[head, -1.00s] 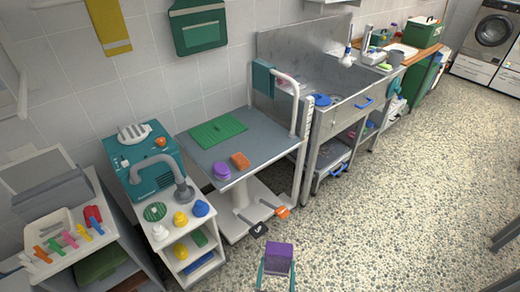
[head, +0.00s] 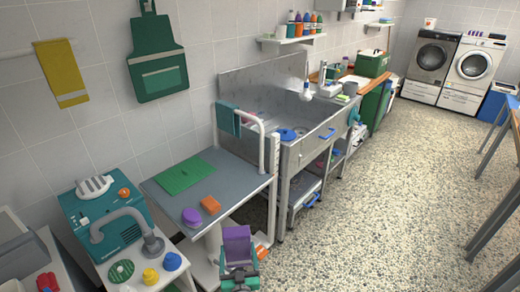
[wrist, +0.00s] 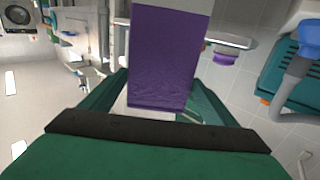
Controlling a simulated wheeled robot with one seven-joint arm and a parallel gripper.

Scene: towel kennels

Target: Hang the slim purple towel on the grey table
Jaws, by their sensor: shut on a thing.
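The slim purple towel (head: 237,246) is held in my gripper (head: 238,270), low in front of the grey table. In the wrist view the towel (wrist: 160,60) extends away from between the green fingers, and my gripper (wrist: 155,108) is shut on its end. The grey table (head: 232,176) stands behind and beyond the gripper, against the tiled wall.
A steel sink (head: 290,125) stands right of the table. A teal machine (head: 105,222) with a grey hose sits on a low cabinet at left. A yellow towel (head: 61,72) and green apron (head: 157,58) hang on the wall. Open pebbled floor (head: 400,190) lies to the right.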

